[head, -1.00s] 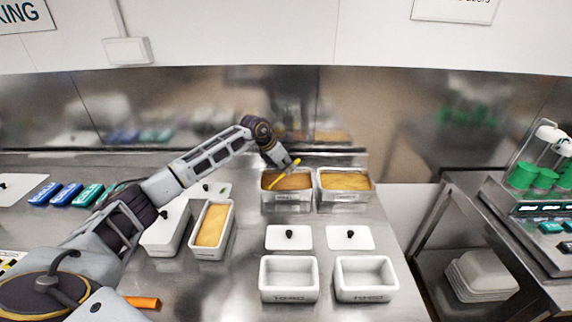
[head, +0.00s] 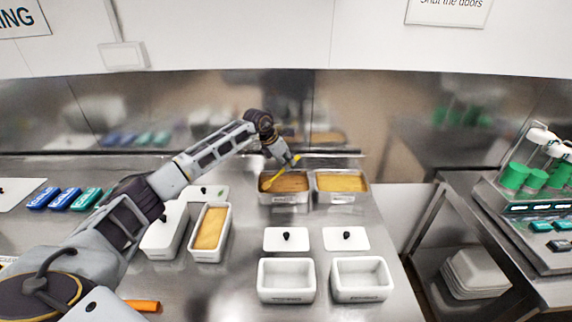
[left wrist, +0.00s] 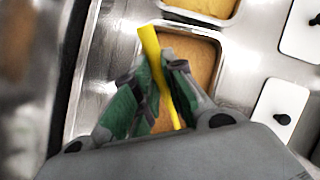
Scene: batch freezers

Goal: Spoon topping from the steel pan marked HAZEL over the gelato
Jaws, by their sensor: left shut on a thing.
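Two steel pans stand side by side at the back of the counter in the head view. The left pan (head: 285,198) holds brown topping; the right pan (head: 342,197) holds yellower topping. Their labels are too small to read. My left gripper (head: 291,162) is over the left pan, shut on a yellow spoon (head: 275,177). The spoon slants down to the left over the brown topping; I cannot tell whether it touches. In the left wrist view the spoon (left wrist: 149,42) lies between the fingers (left wrist: 160,80). A white tub (head: 210,232) of tan gelato stands left of the pans. My right gripper is not in view.
Two empty white tubs, left (head: 286,281) and right (head: 361,280), stand in front of two white lids (head: 286,239) (head: 346,238). An orange object (head: 142,305) lies near the front.

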